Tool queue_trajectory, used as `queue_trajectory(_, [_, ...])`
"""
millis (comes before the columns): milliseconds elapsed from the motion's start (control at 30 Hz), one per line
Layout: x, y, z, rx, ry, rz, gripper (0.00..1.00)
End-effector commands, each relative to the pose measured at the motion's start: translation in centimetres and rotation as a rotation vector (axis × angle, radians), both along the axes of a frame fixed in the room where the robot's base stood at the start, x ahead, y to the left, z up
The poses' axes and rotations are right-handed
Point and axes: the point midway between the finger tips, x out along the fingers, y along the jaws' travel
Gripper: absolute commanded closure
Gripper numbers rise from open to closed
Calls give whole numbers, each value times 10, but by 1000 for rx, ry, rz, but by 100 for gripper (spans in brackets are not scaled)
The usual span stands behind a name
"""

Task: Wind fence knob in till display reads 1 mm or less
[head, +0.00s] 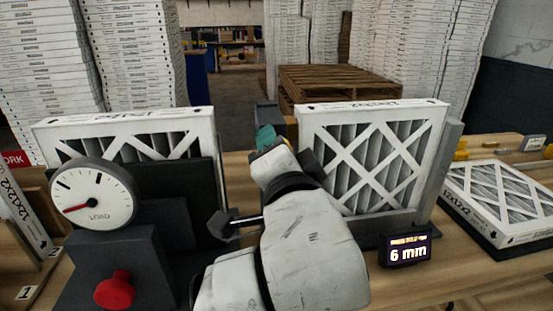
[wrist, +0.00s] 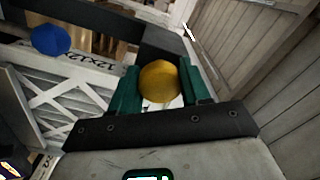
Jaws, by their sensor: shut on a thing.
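My gripper (wrist: 157,90) has its green fingers closed on a yellow round knob (wrist: 159,80) in the wrist view. In the head view my gripper (head: 266,138) is behind my white wrist, left of the framed filter, and the knob is mostly hidden. The small black display (head: 406,250) in front of that filter reads 6 mm. The white-framed filter (head: 372,160) stands upright, with a grey upright plate (head: 443,170) at its right edge. I cannot tell which part is the fence.
A blue knob (wrist: 51,40) is left of the held one in the wrist view. A LOAD dial (head: 93,194) and a red knob (head: 114,289) are at left. Another filter (head: 130,135) stands behind the dial; one lies flat (head: 500,200) at right.

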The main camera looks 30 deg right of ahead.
Motion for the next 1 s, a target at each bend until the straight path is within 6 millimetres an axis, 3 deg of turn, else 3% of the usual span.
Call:
queue_trajectory(533, [0, -1, -1, 21, -4, -3, 84])
queue_trajectory(567, [0, -1, -1, 21, -4, -3, 51])
queue_trajectory(800, [0, 0, 0, 20, -5, -2, 29])
queue_trajectory(1000, [0, 0, 0, 20, -6, -1, 29])
